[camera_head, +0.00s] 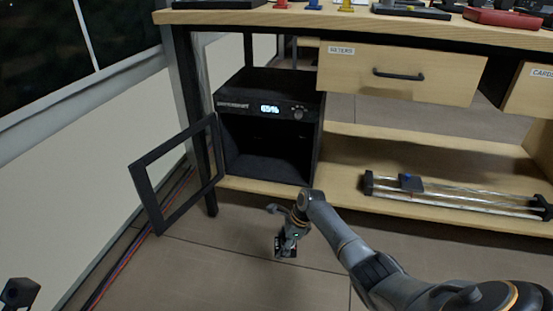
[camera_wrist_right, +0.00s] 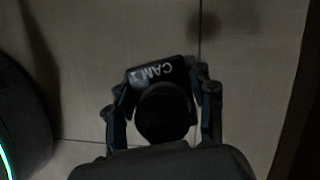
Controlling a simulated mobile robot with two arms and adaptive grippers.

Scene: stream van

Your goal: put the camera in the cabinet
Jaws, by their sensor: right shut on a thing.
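The black camera, marked "CAM" with a further character I cannot read surely, shows in the right wrist view (camera_wrist_right: 163,112) between the two fingers. My right gripper (camera_head: 287,243) is shut on it and holds it in front of the cabinet, below the opening; in the head view the camera is small and dark at the fingertips. The black cabinet (camera_head: 228,160) stands on the lower shelf under the bench, with a lit "65%" display. Its framed door (camera_head: 141,190) is swung open to the left, and the inside looks dark and empty. My left gripper does not show clearly.
A slider rail (camera_head: 460,199) lies on the lower shelf to the right. A wooden drawer (camera_head: 430,76) labelled "METERS" hangs above. A dark bench leg (camera_head: 211,207) stands between the cabinet and door. Red and blue cables (camera_head: 125,260) run along the floor at left.

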